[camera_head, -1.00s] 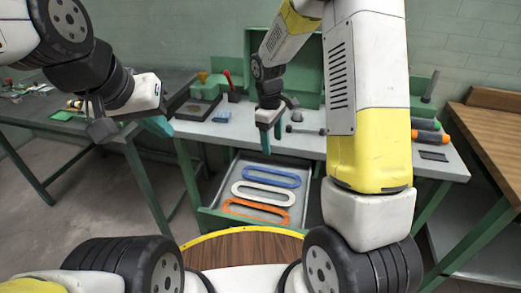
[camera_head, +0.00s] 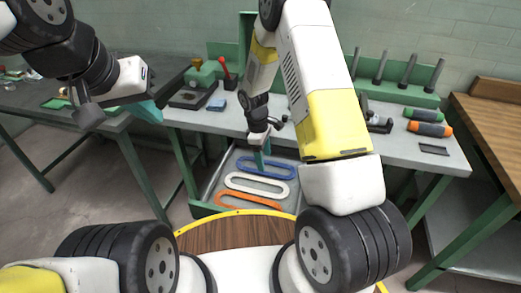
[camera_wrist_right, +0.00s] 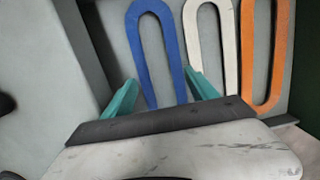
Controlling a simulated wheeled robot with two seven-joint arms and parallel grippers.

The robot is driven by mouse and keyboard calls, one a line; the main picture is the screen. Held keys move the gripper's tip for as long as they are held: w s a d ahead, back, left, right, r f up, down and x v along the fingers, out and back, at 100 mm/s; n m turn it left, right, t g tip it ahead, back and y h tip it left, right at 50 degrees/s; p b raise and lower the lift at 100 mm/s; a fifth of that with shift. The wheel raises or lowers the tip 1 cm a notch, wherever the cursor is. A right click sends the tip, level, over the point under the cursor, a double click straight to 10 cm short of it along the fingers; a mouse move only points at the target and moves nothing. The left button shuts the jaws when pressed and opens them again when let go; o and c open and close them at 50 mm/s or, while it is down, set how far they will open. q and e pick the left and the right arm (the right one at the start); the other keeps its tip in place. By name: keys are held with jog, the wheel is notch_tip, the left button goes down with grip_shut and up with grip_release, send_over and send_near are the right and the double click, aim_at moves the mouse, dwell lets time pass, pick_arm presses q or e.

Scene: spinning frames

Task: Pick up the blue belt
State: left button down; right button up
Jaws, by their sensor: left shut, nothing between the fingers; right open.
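The blue belt (camera_head: 281,174) is a long flat loop lying in the open drawer (camera_head: 207,202), behind the white belt (camera_head: 240,187) and the orange belt (camera_head: 228,205). My right gripper (camera_head: 261,160) is over the drawer by the left part of the blue belt. In the right wrist view, the open teal fingers (camera_wrist_right: 160,98) of this gripper stand on either side of the blue belt (camera_wrist_right: 139,38). The fingers are apart and hold nothing; whether they are level with the belt I cannot tell. My left gripper (camera_head: 120,110) is shut and empty at the left, far from the belts.
The drawer walls are close around the belts. A wooden table (camera_head: 490,130) stands at the right.

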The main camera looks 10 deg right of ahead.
aim_at(265, 163)
jog(key=shift+s+d+f, duration=0.1)
jog(key=shift+d+f, duration=0.1)
jog(key=shift+f, duration=1.35)
jog(key=c, duration=1.1)
jog(key=shift+r, duration=0.1)
